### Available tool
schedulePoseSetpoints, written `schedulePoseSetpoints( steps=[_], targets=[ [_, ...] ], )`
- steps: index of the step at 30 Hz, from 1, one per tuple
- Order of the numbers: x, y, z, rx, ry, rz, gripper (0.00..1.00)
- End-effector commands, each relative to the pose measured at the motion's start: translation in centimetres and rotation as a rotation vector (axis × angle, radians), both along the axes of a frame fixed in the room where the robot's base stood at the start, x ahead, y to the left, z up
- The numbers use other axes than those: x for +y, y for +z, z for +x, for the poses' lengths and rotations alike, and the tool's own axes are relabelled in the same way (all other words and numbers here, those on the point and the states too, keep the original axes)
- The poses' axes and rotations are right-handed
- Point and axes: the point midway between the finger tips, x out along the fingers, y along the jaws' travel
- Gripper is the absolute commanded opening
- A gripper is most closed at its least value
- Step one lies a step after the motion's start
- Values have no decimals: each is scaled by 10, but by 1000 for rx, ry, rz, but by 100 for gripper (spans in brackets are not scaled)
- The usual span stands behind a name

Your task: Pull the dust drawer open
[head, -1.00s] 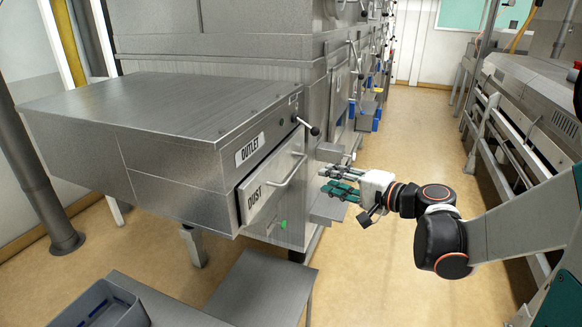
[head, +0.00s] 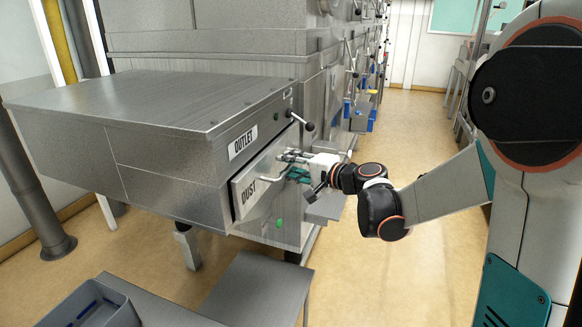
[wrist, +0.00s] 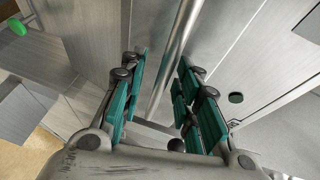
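The dust drawer (head: 264,168) has a pale front marked DUST and sits in the steel housing below the OUTLET label. It looks shut. Its bar handle (head: 269,184) runs along the front, and my gripper hides the far part. My gripper (head: 287,166) is at the handle's far end in the head view. In the wrist view my gripper (wrist: 162,64) is open, with green finger pads on either side of the handle bar (wrist: 176,48). Gaps show between the bar and both pads, so the bar is not gripped.
A lever with a black knob (head: 309,127) sticks out just above the drawer. A green knob (head: 279,223) is below it. A grey bin (head: 100,308) and low steel surface (head: 257,285) stand in front. The aisle floor (head: 405,130) is clear.

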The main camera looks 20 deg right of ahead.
Motion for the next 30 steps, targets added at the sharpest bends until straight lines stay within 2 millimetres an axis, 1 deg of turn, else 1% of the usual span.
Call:
schedulePoseSetpoints(
  steps=[4, 5, 6, 8, 9, 16, 20, 23, 26, 30],
  targets=[
    [0, 0, 0, 0, 0, 0, 30],
    [0, 0, 0, 0, 0, 0, 27],
    [0, 0, 0, 0, 0, 0, 18],
    [0, 0, 0, 0, 0, 0, 5],
    [0, 0, 0, 0, 0, 0, 0],
    [-1, 0, -1, 0, 0, 0, 0],
    [-8, 0, -6, 0, 0, 0, 0],
    [-21, 0, -15, 0, -2, 0, 0],
    [-40, 1, -28, 1, -4, 0, 0],
    [-73, 0, -52, 1, -6, -2, 0]
  ],
)
